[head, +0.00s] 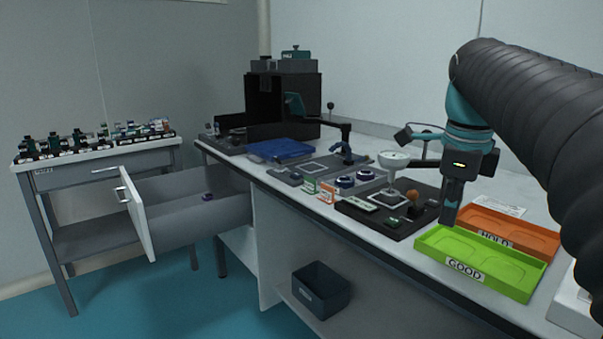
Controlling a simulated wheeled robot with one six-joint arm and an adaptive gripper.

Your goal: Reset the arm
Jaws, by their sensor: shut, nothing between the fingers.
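My arm, in a dark ribbed sleeve, reaches in from the right of the head view. My gripper (449,212) points down, shut and empty. No task object other than my arm shows in the gripper.
An orange HOLD tray (497,233) lies behind the green one. A drawer (136,210) hangs open at the left. A dark bin (320,289) sits below.

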